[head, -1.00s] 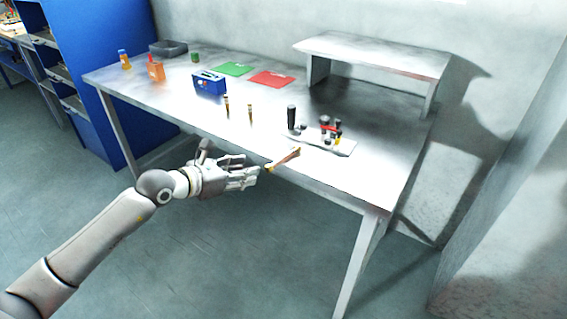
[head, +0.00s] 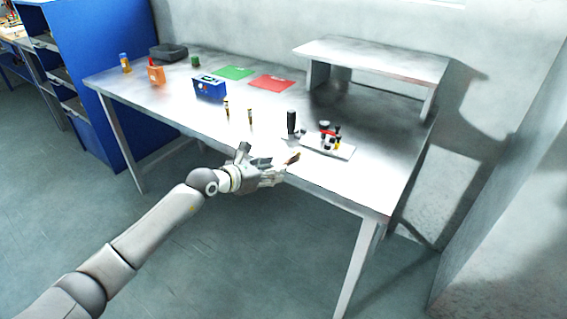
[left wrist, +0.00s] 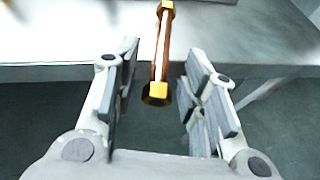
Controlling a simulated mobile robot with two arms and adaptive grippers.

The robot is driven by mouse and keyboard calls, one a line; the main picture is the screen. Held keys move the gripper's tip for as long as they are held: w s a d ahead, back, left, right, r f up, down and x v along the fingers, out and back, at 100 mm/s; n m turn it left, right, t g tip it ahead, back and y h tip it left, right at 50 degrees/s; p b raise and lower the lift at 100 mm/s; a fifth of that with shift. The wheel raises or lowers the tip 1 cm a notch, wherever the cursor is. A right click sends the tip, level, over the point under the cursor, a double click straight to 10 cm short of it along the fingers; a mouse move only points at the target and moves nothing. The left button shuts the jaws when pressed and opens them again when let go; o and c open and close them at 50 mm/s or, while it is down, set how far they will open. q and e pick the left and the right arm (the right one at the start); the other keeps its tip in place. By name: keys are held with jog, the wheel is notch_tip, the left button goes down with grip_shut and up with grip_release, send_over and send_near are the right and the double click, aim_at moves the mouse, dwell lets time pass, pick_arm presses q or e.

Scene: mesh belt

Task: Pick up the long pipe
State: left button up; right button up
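The long pipe (left wrist: 162,50), a copper tube with brass nuts at its ends, shows in the left wrist view. It lies at the table's front edge, its near end jutting past it. My left gripper (left wrist: 160,85) is open, with one finger on each side of the pipe's near end. A clear gap shows on both sides of the pipe. In the head view the gripper (head: 280,171) is at the table's front edge and hides most of the pipe (head: 293,158). My right gripper is not in view.
On the metal table (head: 190,118), a black cylinder (head: 292,122) and a plate with fittings (head: 342,152) stand close behind the pipe. Two short brass-coloured pieces (head: 226,110) stand further left. A blue box (head: 209,88) is behind them. A raised shelf (head: 380,60) is at the back right.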

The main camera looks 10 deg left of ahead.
pick_arm(q)
grip_shut()
jog(key=shift+r, duration=0.1)
jog(key=shift+r, duration=0.1)
